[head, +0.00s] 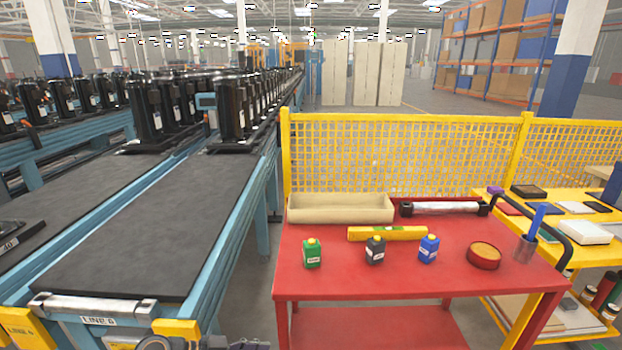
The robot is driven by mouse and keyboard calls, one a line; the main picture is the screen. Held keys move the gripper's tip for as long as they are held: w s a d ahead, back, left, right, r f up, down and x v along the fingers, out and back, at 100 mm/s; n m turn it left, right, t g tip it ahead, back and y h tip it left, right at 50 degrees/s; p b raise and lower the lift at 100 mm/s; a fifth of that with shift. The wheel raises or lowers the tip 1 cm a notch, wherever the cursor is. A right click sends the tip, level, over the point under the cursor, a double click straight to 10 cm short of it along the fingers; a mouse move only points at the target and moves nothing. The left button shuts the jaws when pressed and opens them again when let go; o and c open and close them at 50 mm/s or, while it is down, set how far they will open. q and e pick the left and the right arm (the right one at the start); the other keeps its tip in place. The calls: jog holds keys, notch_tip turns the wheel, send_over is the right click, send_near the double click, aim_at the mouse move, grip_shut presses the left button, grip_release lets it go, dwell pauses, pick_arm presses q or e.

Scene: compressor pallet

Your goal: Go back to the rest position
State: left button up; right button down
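Neither of my grippers shows in the head view, and no part of my arms is clearly visible. Black compressors (232,112) stand upright in rows at the far part of the conveyor. The near part of the dark conveyor belt (130,240) is bare. A red table (330,268) stands at the right. On it are a green bottle (312,254), a dark grey bottle (375,250) and a blue bottle (428,249), all upright.
A yellow level (388,233), a beige tray (341,209) and a round red tin (484,256) are also on the table. A yellow mesh fence (400,155) runs behind it. A yellow cart (575,252) stands at the right. Grey floor shows between conveyor and table.

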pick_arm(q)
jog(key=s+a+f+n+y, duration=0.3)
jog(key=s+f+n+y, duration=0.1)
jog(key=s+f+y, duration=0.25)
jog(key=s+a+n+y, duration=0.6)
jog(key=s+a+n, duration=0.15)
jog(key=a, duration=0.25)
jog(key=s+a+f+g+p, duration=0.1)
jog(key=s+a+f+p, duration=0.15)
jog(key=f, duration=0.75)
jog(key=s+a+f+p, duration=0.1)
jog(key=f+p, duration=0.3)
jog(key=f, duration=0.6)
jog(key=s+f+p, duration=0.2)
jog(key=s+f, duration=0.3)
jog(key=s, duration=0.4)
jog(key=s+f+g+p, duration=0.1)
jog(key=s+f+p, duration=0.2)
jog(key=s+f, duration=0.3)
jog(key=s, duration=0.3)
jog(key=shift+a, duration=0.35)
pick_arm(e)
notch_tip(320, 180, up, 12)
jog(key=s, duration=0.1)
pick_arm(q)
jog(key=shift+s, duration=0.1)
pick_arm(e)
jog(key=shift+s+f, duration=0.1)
